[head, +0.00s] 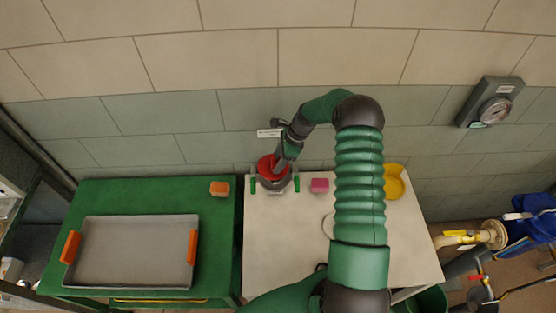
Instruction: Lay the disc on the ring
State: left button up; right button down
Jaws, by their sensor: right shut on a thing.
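My right gripper (280,165) reaches to the back left of the pale table and points down. It is shut on the red disc (266,168), and its fingers cover part of it. A grey round piece (273,185), which looks like the ring, is directly under the disc, with green uprights on both sides. I cannot tell whether the disc touches it or is just above it. My left gripper is not in view.
A pink block (320,185) is right of the ring. A yellow round object (394,184) and a white round object (328,226) are partly behind my arm. A green table (205,215) holds a grey tray (135,250) and an orange block (219,189).

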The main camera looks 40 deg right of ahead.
jog(key=shift+a+f, duration=0.1)
jog(key=shift+a, duration=0.15)
jog(key=shift+a+f+b, duration=0.1)
jog(key=shift+f+b, duration=0.35)
jog(key=shift+b, duration=0.15)
jog(key=shift+f, duration=0.45)
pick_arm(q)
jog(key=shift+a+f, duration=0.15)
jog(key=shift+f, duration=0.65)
pick_arm(e)
jog(key=shift+d+f, duration=0.1)
jog(key=shift+d, duration=0.35)
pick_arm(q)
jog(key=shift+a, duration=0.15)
pick_arm(e)
jog(key=shift+a, duration=0.15)
jog(key=shift+f+b, duration=0.15)
jog(key=shift+b, duration=0.25)
jog(key=shift+f+b, duration=0.3)
jog(key=shift+f, duration=0.15)
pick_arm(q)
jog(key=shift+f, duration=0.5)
pick_arm(e)
jog(key=shift+d+f, duration=0.1)
jog(key=shift+d, duration=0.2)
